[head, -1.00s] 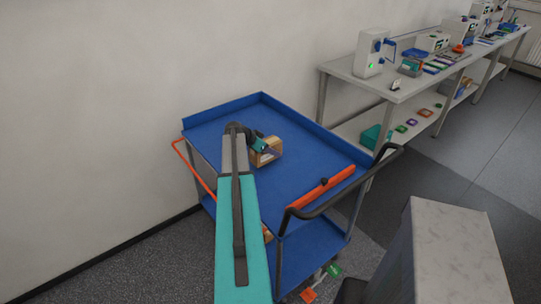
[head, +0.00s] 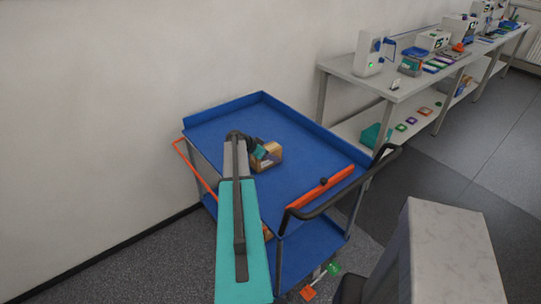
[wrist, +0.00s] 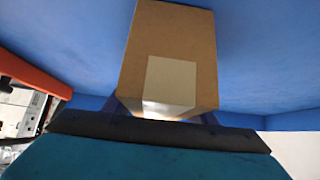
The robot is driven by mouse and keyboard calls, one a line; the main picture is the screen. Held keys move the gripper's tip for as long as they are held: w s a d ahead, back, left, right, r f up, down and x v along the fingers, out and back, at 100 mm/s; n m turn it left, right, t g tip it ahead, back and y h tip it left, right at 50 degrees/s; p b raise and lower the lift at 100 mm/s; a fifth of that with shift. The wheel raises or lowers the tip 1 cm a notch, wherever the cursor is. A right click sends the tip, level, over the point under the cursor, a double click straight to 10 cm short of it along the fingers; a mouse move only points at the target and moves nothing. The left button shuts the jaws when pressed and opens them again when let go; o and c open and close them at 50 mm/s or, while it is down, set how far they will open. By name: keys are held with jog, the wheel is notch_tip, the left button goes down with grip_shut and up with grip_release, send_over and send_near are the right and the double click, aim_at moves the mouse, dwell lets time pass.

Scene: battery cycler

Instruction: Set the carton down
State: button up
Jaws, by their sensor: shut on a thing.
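The brown carton (head: 268,158) is over the blue top tray of the cart (head: 210,128), near its middle. In the wrist view the carton (wrist: 172,45) fills the upper middle, with a pale label on its face. My gripper (head: 259,153) is shut on the carton from its left side. Dark finger parts show at both sides of the carton's near end in the wrist view (wrist: 160,112). I cannot tell whether the carton's underside touches the tray.
The tray has raised blue rims and an orange bar (head: 320,187) beside a black push handle (head: 345,188) at its near right. The tray around the carton is clear. A long workbench (head: 395,90) with instruments stands behind right, along the wall.

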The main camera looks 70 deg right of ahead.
jog(key=shift+f, duration=0.15)
jog(key=o, duration=1.2)
jog(key=shift+r, duration=0.3)
jog(key=shift+w+a+r, duration=0.15)
jog(key=shift+a, duration=0.2)
jog(key=b+v, duration=0.3)
jog(key=v, duration=0.8)
jog(key=shift+r+b, duration=0.15)
jog(key=shift+b, duration=0.2)
